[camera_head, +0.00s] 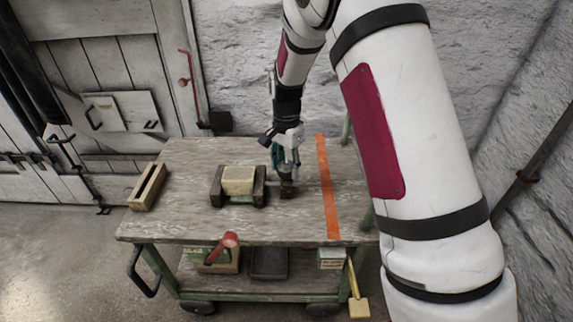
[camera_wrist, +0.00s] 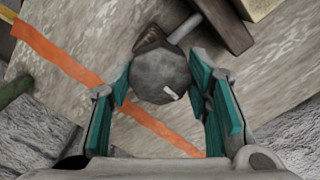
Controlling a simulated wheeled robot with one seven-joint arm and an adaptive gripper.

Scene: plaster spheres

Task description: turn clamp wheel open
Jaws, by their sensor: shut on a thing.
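The clamp wheel (camera_wrist: 160,75) is a dark grey faceted knob with a small light mark on its face. It sits at the end of a metal rod that runs to the dark jaw of the clamp (camera_wrist: 216,22). In the head view the clamp (camera_head: 217,187) has dark wooden jaws on either side of a pale block (camera_head: 238,180). My gripper (camera_wrist: 163,88) has its teal pads on both sides of the wheel and is shut on it. In the head view my gripper (camera_head: 287,178) points down at the clamp's right side and hides most of the wheel.
The clamp rests on a worn wooden cart top (camera_head: 200,222). A slotted wooden block (camera_head: 148,186) lies at the left edge. An orange stripe (camera_head: 328,190) crosses the top on the right. A red-ended handle (camera_head: 230,240) shows at the front edge. The front middle is clear.

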